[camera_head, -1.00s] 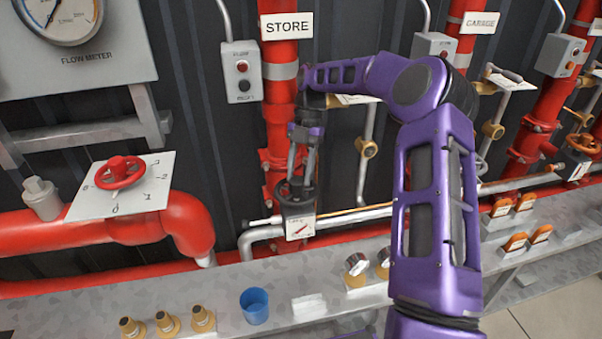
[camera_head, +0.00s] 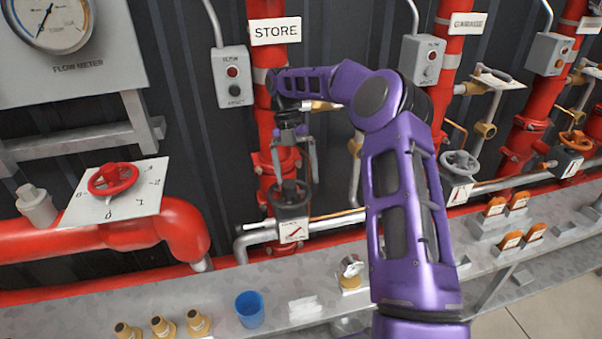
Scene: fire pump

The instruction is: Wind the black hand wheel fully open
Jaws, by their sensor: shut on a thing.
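The black hand wheel (camera_head: 289,194) sits on a valve at the foot of the red STORE pipe, above a small white plate (camera_head: 293,230) with a red pointer mark. My gripper (camera_head: 297,181) reaches down to it from above, and its jaws are shut on the wheel. The fingertips and part of the rim overlap, dark on dark, so the exact grip point is hard to see. The STORE sign (camera_head: 276,30) is on the same pipe above.
A red hand wheel (camera_head: 113,179) on a marked plate is at left. A grey hand wheel (camera_head: 459,163) is right of my arm. A shelf below holds a blue cup (camera_head: 250,309), brass fittings (camera_head: 163,327) and orange-handled items (camera_head: 510,240). A switch box (camera_head: 233,75) hangs beside the pipe.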

